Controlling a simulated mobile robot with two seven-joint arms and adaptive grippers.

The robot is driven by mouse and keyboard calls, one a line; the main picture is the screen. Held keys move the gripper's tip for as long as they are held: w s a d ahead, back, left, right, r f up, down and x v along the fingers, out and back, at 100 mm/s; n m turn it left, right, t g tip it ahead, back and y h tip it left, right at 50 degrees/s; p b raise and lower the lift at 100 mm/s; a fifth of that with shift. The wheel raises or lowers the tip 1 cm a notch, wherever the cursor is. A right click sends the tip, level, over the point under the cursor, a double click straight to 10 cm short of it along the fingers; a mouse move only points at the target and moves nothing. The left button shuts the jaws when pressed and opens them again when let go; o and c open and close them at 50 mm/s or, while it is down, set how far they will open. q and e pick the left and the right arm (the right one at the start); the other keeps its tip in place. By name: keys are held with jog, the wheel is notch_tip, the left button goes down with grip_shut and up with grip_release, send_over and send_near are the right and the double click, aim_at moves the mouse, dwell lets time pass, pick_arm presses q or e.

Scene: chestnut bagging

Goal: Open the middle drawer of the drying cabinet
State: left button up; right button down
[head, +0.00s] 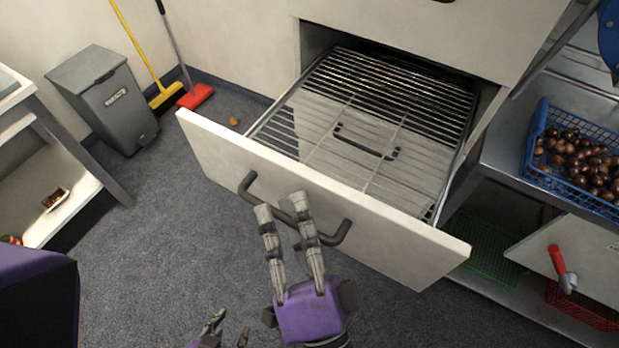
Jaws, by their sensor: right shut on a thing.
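The drying cabinet (400,27) stands at the top of the head view. Its drawer below the upper front is pulled well out, with its pale front panel (215,160) toward me and a wire rack (405,85) inside. I cannot tell from this view which drawer in the stack it is. My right gripper (285,212) is shut on the dark drawer handle (338,234), its two fingers across the bar. My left gripper (231,323) is low in the view, left of the right one. Its fingertips are apart and empty, and its base is cut off.
A grey bin (105,98), a yellow broom (165,96) and a red broom (196,96) stand at the back left. A blue crate of chestnuts (540,135) and a red-handled tool (556,262) are at the right. Grey floor (150,230) is clear left of the drawer.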

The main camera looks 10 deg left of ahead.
jog(key=shift+s+a+f, duration=0.1)
jog(key=shift+s+a, duration=0.1)
jog(key=shift+s, duration=0.65)
jog(key=c, duration=2.1)
grip_release()
pick_arm(q)
jog(key=shift+r, duration=0.1)
pick_arm(e)
jog(key=v, duration=1.2)
